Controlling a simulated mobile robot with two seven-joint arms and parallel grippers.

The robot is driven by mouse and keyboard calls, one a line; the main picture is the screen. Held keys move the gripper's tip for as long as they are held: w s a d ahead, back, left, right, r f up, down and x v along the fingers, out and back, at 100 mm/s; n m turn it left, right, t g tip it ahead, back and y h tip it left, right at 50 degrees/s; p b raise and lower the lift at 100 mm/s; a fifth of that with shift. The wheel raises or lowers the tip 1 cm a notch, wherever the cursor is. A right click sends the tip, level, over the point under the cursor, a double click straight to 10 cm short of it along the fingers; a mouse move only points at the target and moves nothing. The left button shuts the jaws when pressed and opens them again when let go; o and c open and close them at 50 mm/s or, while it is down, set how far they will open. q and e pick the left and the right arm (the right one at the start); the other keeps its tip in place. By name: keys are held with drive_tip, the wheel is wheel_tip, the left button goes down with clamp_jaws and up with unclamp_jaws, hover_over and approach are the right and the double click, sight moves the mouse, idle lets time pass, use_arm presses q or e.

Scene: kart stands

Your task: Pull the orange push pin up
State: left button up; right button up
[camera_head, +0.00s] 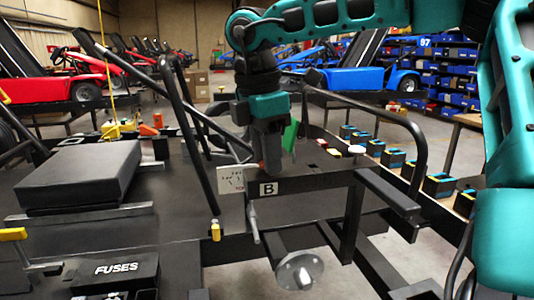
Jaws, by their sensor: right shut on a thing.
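My right gripper (271,172) points down at the black frame bar, just above the white plate marked B. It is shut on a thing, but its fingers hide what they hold. No orange push pin shows clearly at the fingertips. A green flat piece (290,136) shows right beside the gripper; I cannot tell whether it touches. A small orange piece (158,121) stands far to the left on the kart frame, too small to tell if it is a pin. My left gripper is not in view.
A black padded seat (82,174) lies at left, with a FUSES box (115,272) in front. Black roll bars (190,135) rise left of the gripper. A round metal hub (299,270) sits below. Several teal-and-black blocks (438,186) line the right side.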

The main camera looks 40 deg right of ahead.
sight(259, 174)
drive_tip(key=shift+r, duration=0.45)
drive_tip(key=o, duration=1.1)
drive_tip(key=r, duration=0.4)
drive_tip(key=a+r+p, duration=0.1)
drive_tip(key=r, duration=0.3)
drive_tip(key=r+p, duration=0.1)
drive_tip(key=r, duration=0.3)
drive_tip(key=shift+w+a+r, duration=0.2)
drive_tip(key=shift+a+r, duration=0.05)
drive_tip(key=shift+r, duration=0.15)
